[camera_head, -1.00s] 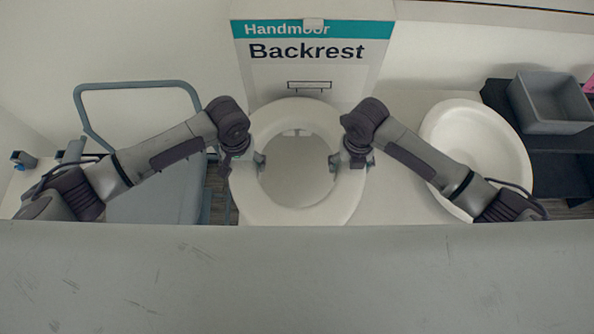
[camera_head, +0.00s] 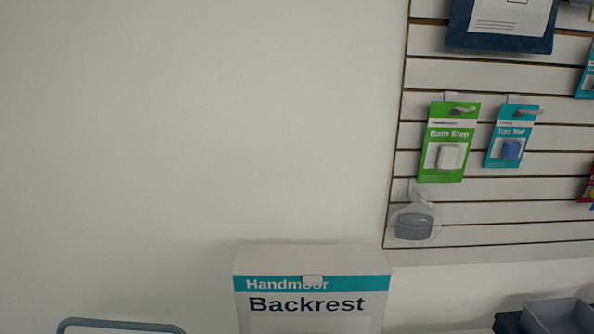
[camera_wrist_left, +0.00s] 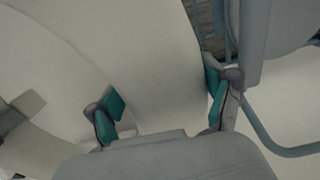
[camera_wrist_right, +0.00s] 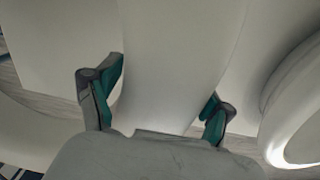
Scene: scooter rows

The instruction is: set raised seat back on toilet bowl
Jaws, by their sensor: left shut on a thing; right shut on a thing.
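The white raised seat (camera_wrist_left: 145,60) crosses the left wrist view as a broad smooth band. My left gripper (camera_wrist_left: 165,93) has its teal pads on either side of that band and is shut on it. In the right wrist view the seat (camera_wrist_right: 180,45) runs between the pads of my right gripper (camera_wrist_right: 165,86), which is shut on it. Neither the seat nor my arms show in the head view now. I cannot make out the toilet bowl for certain, nor whether the seat touches it.
A Backrest box (camera_head: 312,288) stands against the wall. A slatted panel (camera_head: 490,235) with hanging packs is at the right, above a grey bin (camera_head: 560,318). Grey tubing (camera_wrist_left: 285,148) is close to the left gripper. A round white basin (camera_wrist_right: 300,100) is right of the right gripper.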

